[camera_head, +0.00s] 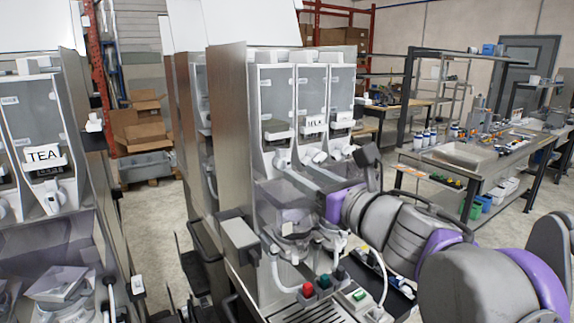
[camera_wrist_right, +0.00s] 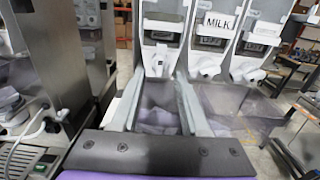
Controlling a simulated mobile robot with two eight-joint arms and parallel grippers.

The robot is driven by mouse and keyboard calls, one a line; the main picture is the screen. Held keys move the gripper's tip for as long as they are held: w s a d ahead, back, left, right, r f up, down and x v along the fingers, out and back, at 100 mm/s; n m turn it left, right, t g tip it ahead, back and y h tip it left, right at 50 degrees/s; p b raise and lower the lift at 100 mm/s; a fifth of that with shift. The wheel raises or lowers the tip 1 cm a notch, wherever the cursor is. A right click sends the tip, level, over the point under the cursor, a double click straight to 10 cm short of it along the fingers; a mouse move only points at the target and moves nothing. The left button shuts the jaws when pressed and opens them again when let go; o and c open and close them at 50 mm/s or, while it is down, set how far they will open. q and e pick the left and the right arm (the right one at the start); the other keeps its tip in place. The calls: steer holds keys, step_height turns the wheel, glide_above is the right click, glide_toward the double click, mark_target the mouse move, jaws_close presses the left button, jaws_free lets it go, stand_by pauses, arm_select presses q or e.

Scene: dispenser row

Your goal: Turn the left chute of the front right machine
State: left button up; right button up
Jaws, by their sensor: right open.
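The front right machine (camera_head: 228,130) stands in the middle of the head view, with three clear canisters. Its left chute (camera_head: 281,159) is a white spout under the left canister. In the right wrist view, the left chute (camera_wrist_right: 157,66) sits at the top centre under that canister. My right gripper (camera_head: 296,170) reaches in from the right. In the wrist view, my right gripper (camera_wrist_right: 160,84) is open, with its two long fingers pointing at the chute, one on each side. I cannot tell whether they touch it. My left gripper is not in view.
The machine's middle chute (camera_head: 314,155) is close to the right of my fingers. A MILK label (camera_wrist_right: 218,22) marks the middle canister. Below are coloured buttons (camera_head: 307,290) and hoses. Another machine with a TEA label (camera_head: 44,154) stands at left; a workbench (camera_head: 470,165) stands at right.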

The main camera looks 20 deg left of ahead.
mark_target(289, 166)
steer(key=x, duration=0.6)
steer(key=shift+w+a, duration=0.1)
steer(key=shift+a, duration=0.1)
steer(key=shift+c, duration=0.2)
jaws_close()
